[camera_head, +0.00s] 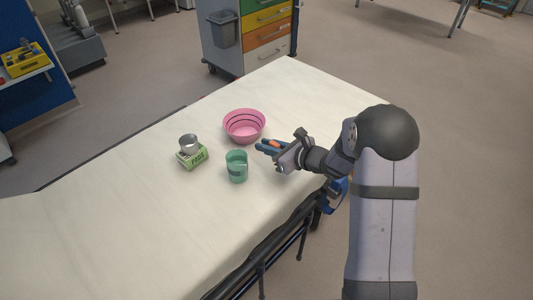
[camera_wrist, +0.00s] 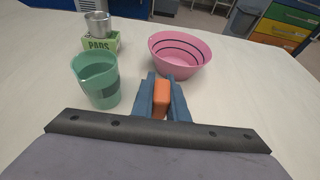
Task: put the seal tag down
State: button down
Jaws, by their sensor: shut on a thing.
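The seal tag (camera_wrist: 160,98) is a small orange piece between the blue fingers of my gripper (camera_wrist: 162,88) in the wrist view. In the head view, a bit of the orange tag (camera_head: 275,144) shows at my gripper (camera_head: 268,147). My gripper is shut on the tag, over the pale stretcher top (camera_head: 120,210). I cannot tell how far the tag is above the sheet. The fingers hide part of the tag.
A green jug (camera_head: 237,167) stands left of my gripper. A pink bowl (camera_head: 244,125) with dark stripes lies just beyond. A metal cup (camera_head: 188,144) sits on a green pads box (camera_head: 193,157). The near-left sheet is clear. A drawer cart (camera_head: 262,35) stands behind.

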jog(key=shift+f, duration=1.65)
jog(key=shift+f, duration=0.15)
jog(key=c, duration=1.7)
grip_release()
jog(key=shift+c, duration=0.2)
